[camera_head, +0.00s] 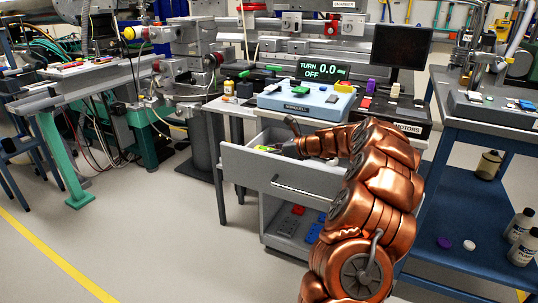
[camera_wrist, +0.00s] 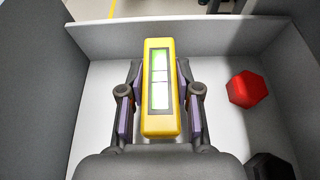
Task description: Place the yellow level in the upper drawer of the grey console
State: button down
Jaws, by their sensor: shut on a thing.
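The yellow level (camera_wrist: 174,122) with its green vial window is between the two fingers of my gripper (camera_wrist: 159,98), which is shut on it. Beneath and around it in the wrist view are the white floor and grey walls of the open upper drawer (camera_wrist: 180,38). In the head view the upper drawer (camera_head: 238,168) is pulled out of the grey console. My gripper (camera_head: 279,149) reaches into it, with a bit of the level (camera_head: 265,149) showing. Whether the level touches the drawer floor I cannot tell.
A red hexagonal piece (camera_wrist: 248,89) lies right of the level in the drawer, with a dark object (camera_wrist: 270,166) nearer. Below the upper drawer, a lower grey compartment (camera_head: 272,238) holds red and blue pieces. A blue cart (camera_head: 470,150) stands at right.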

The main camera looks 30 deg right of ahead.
jog(key=shift+f+p, duration=0.35)
jog(key=shift+f, duration=0.15)
jog(key=c, duration=0.8)
grip_release()
jog(key=shift+r, duration=0.1)
jog(key=shift+r+b, duration=0.35)
jog(key=shift+b, duration=0.1)
jog(key=p+v, duration=0.3)
jog(key=v, duration=0.7)
jog(key=shift+s+d+r, duration=0.1)
jog(key=shift+s+r, duration=0.1)
jog(key=shift+r, duration=0.1)
jog(key=shift+v, duration=0.75)
jog(key=shift+s+f, duration=0.1)
